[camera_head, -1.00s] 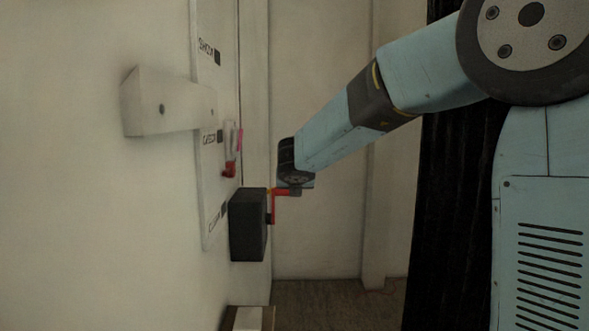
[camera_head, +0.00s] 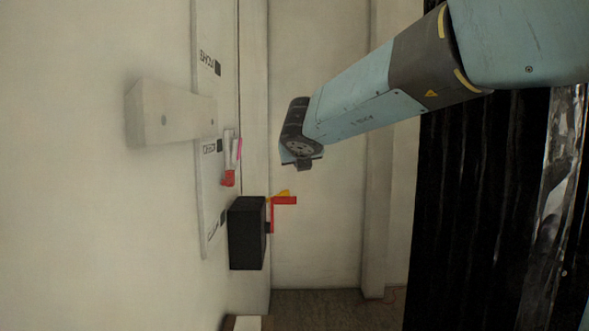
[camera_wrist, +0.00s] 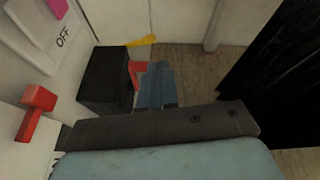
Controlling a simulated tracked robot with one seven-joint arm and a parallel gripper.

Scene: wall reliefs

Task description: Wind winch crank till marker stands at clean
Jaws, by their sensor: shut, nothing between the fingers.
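The winch is a black box (camera_head: 247,233) on the wall, with a red crank (camera_head: 284,201) on its right side. In the wrist view the box (camera_wrist: 104,80) stands left of my fingers, and the crank (camera_wrist: 138,68) is partly hidden behind them. A pale scale plate (camera_head: 207,180) carries several labels with dark squares, too blurred to read surely. A pale block (camera_head: 170,113) juts across the plate between the upper two labels; I cannot tell whether it is the marker. My gripper (camera_head: 303,166) is shut and empty, above the crank and apart from it in the head view.
A red handle (camera_head: 229,178) with white and pink parts sits above the winch. A yellow piece (camera_head: 283,193) is by the crank. Open room lies right of the winch.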

